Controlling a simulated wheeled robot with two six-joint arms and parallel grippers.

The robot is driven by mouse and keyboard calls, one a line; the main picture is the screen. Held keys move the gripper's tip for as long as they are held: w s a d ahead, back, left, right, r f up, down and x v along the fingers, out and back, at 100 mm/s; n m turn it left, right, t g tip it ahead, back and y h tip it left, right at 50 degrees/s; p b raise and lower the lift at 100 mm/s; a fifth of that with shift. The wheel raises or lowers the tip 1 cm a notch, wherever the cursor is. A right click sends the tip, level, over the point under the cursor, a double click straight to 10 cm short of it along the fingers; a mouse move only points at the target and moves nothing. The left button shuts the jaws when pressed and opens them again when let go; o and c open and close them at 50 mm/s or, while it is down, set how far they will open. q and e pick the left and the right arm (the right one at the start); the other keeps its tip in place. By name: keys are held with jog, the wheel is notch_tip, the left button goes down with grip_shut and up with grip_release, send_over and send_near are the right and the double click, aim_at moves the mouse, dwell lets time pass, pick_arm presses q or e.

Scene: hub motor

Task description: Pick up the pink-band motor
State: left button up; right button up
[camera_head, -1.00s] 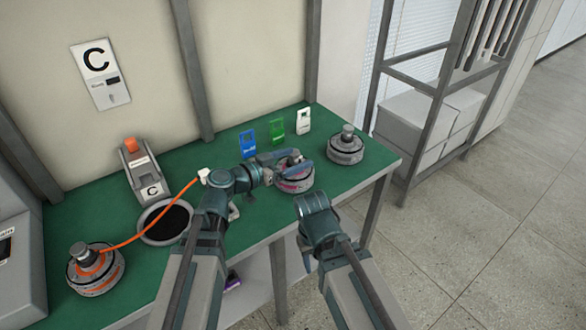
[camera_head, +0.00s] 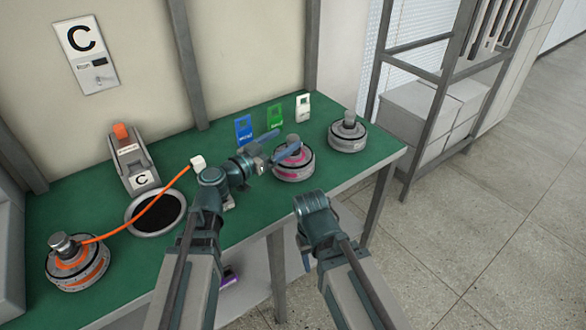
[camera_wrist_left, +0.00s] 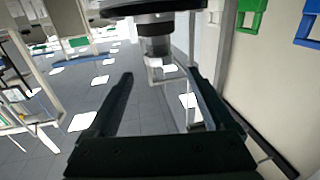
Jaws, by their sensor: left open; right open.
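The pink-band motor (camera_head: 294,169), a round grey motor with a pink band and a knob on top, stands on the green table (camera_head: 262,204) towards its right. My left gripper (camera_head: 279,145) is open at the motor's upper left, partly overlapping it. I cannot tell whether they touch. In the left wrist view, a dark disc with a metal knob (camera_wrist_left: 157,45) shows upside down at the top, between and beyond the open fingers (camera_wrist_left: 160,76). Its band colour is not visible there. My right gripper (camera_head: 308,235) is in front of the table edge, apart from the motor; its fingers are mostly hidden.
Another grey motor (camera_head: 348,133) stands to the right, near the table corner. An orange-band motor (camera_head: 77,267) with an orange cable, a round black-centred ring (camera_head: 129,213) and a C-marked device (camera_head: 128,160) are left.

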pick_arm(q)
notch_tip(320, 180, down, 3)
jog(key=shift+b, duration=0.95)
jog(key=shift+w+d+r+p, duration=0.3)
jog(key=shift+w+r+p, duration=0.05)
jog(key=shift+w, duration=0.05)
jog(key=shift+x, duration=3.3)
jog(key=shift+s, duration=0.1)
grip_shut()
pick_arm(e)
notch_tip(320, 180, down, 2)
jog(key=shift+f, duration=0.2)
